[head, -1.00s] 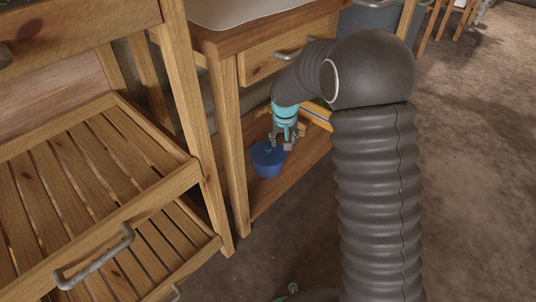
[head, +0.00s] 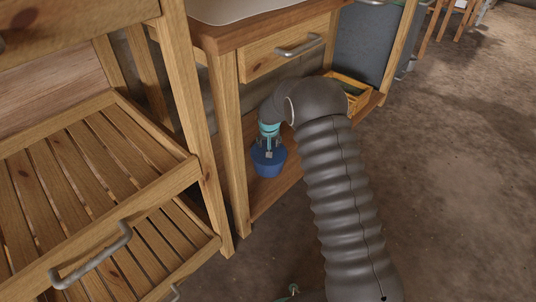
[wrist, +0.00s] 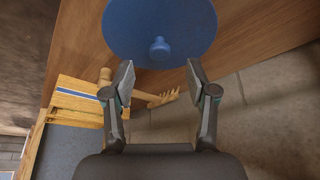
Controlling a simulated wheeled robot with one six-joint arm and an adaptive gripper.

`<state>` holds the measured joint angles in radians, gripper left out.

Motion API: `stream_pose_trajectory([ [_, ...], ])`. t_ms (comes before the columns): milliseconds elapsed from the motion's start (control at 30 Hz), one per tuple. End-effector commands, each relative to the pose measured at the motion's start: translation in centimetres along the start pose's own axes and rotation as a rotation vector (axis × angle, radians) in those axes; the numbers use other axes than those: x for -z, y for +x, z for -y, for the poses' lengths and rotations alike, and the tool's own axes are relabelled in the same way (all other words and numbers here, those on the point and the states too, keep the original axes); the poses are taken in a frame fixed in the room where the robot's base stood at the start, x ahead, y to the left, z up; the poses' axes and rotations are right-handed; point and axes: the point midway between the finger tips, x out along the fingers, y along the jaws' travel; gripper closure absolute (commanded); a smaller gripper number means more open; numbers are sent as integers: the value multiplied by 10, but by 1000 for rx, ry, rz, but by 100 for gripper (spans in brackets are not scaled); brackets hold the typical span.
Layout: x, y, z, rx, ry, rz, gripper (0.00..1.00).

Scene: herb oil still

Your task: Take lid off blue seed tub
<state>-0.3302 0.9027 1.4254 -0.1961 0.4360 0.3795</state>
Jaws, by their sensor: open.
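The blue seed tub (head: 267,169) stands on the low wooden shelf under the bench in the head view. Its round blue lid (wrist: 160,22) with a small knob (wrist: 160,50) fills the top of the wrist view, and the lid sits on the tub. My gripper (head: 268,153) is right above the tub, pointing down. In the wrist view my gripper (wrist: 160,76) has its two fingers spread apart and empty. The knob lies between the fingers' lines but a little beyond the fingertips in the picture. The tub's body is hidden below the lid in the wrist view.
A wooden box (head: 350,91) sits on the same shelf (head: 268,198) to the right. In the wrist view, wooden tools (wrist: 150,97) lie near my fingers. A bench leg (head: 230,140) stands left of the tub. A slatted rack (head: 95,165) is farther left.

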Motion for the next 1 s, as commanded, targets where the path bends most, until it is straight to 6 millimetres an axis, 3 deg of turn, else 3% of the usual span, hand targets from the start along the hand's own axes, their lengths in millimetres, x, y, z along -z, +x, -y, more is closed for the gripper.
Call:
stream_pose_trajectory([
  [500, 4, 52, 0, 0, -1, 1, 43],
  [767, 4, 55, 0, 0, 0, 0, 43],
  [800, 4, 55, 0, 0, 0, 0, 45],
  [1000, 4, 55, 0, 0, 0, 0, 95],
])
